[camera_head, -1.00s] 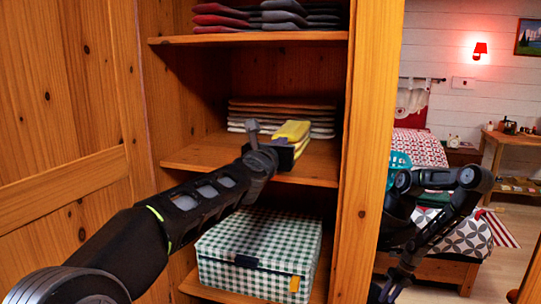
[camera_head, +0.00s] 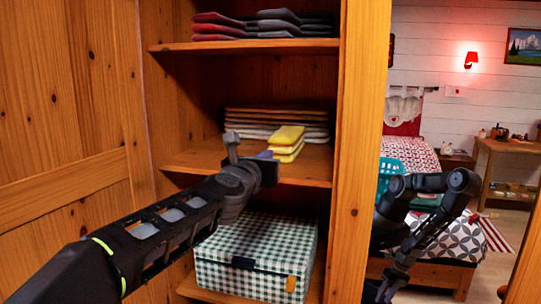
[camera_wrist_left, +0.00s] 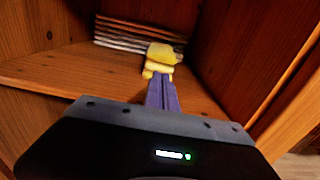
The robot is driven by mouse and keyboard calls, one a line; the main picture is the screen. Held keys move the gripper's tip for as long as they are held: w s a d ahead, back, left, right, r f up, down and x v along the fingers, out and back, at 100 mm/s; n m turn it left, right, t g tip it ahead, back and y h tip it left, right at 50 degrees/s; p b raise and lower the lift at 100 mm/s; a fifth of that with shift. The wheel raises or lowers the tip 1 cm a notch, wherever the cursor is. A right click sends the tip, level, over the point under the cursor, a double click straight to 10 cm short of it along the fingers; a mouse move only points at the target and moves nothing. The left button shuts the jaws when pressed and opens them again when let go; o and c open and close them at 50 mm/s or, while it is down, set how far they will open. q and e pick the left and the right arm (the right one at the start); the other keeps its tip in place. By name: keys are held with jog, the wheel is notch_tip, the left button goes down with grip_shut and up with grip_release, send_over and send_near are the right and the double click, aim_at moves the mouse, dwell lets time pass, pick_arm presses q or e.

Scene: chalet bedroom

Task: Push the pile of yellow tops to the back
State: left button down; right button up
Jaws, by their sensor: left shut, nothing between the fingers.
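The pile of yellow tops (camera_head: 287,143) lies on the middle shelf (camera_head: 205,160) of the wardrobe, in front of a stack of folded white and tan cloths (camera_head: 262,122). It also shows in the left wrist view (camera_wrist_left: 160,58), straight ahead of the fingers. My left gripper (camera_head: 264,155) is shut and empty, just in front and to the left of the pile. In the left wrist view its purple fingers (camera_wrist_left: 162,94) point at the pile's front; I cannot tell whether they touch it. My right arm shows at the right, but its gripper cannot be made out clearly.
A green checked box (camera_head: 258,252) stands on the shelf below. Red and grey folded clothes (camera_head: 268,22) lie on the shelf above. The wardrobe's right post (camera_head: 352,150) stands close to the pile's right. A bed (camera_head: 440,235) is beyond it.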

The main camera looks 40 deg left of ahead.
pick_arm(q)
jog(key=v, duration=0.5)
jog(key=shift+s+d+r, duration=0.15)
jog(key=shift+r, duration=0.1)
